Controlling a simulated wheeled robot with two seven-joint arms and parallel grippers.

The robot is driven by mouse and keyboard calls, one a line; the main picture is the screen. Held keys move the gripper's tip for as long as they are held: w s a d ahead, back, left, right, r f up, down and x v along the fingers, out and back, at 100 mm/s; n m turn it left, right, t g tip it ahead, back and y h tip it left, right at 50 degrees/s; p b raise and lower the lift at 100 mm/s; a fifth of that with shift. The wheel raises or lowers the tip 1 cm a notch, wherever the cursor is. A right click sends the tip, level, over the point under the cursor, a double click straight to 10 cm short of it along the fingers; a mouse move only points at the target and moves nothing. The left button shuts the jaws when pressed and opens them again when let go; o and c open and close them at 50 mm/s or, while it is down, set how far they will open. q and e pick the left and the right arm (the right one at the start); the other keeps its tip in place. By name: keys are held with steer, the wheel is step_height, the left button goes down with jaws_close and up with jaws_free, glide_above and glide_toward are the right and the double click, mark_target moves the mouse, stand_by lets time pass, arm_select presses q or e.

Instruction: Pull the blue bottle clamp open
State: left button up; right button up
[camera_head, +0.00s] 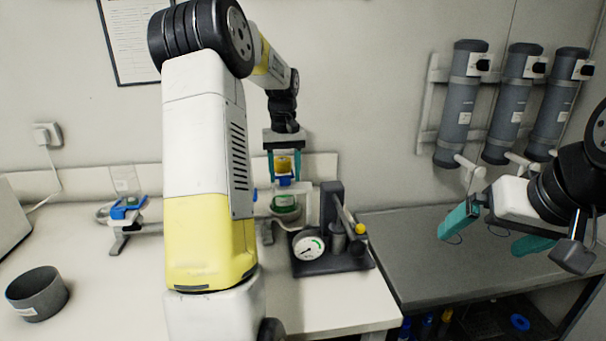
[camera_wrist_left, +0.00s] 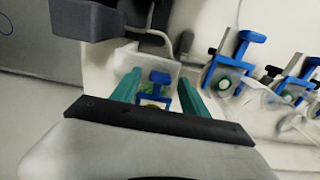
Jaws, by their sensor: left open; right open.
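My left gripper (camera_head: 284,178) points down at the back of the white bench, with its teal fingers apart. A blue clamp (camera_head: 283,181) with a yellow part (camera_head: 284,163) above it shows between or just behind the fingers. A bottle with green contents (camera_head: 285,202) stands below. In the left wrist view the blue clamp (camera_wrist_left: 155,90) lies between the open fingertips (camera_wrist_left: 160,90); contact is not clear. My right gripper (camera_head: 497,232) is open and empty above the dark bench.
A device with a round gauge (camera_head: 308,247) and an upright post stands right of the bottle. Another blue clamp (camera_head: 125,208) is at left; further clamps (camera_wrist_left: 230,62) show in the wrist view. A grey bowl (camera_head: 38,293) sits front left. Grey cylinders (camera_head: 510,100) hang on the wall.

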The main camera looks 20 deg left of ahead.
arm_select(q)
steer(key=shift+f, duration=0.15)
jaws_close()
stand_by(1.4)
